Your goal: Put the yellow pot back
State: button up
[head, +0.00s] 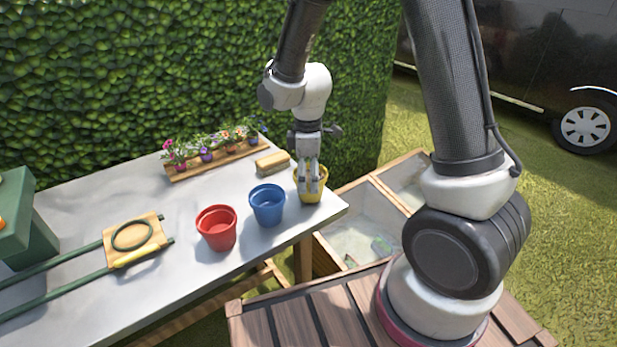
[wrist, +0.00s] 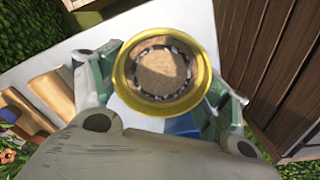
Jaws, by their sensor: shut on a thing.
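The yellow pot (head: 311,199) is at the right end of the grey table (head: 120,220). My gripper (head: 312,183) points down and is shut on the pot, with fingers on its sides. In the wrist view the pot's round yellow rim (wrist: 166,108) sits between my fingers, upright, with a brown surface and a dark speckled ring inside. I cannot tell whether its base touches the tabletop. The blue pot (head: 267,205) stands just left of it, and the red pot (head: 217,230) further left.
A sponge-like brush (head: 273,162) and a wooden tray of small flowers (head: 215,158) lie behind the pots. A board with a green ring (head: 133,238) is at left. Wooden bins (head: 365,235) stand beyond the table's right edge. A hedge is behind.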

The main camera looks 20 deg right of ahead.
jog(key=shift+f, duration=0.35)
jog(key=shift+f, duration=0.1)
jog(key=o, duration=1.3)
notch_tip(320, 180, up, 12)
jog(key=s+d+r+m+t, duration=0.2)
jog(key=s+d+r+m, duration=0.4)
jog(key=s, duration=0.3)
jog(key=s+d+r+m+t, duration=0.2)
jog(key=s+d+r+m, duration=0.4)
jog(key=s+d+m, duration=0.2)
jog(key=shift+s+d+r, duration=0.4)
jog(key=shift+s+d, duration=0.3)
jog(key=shift+s, duration=0.4)
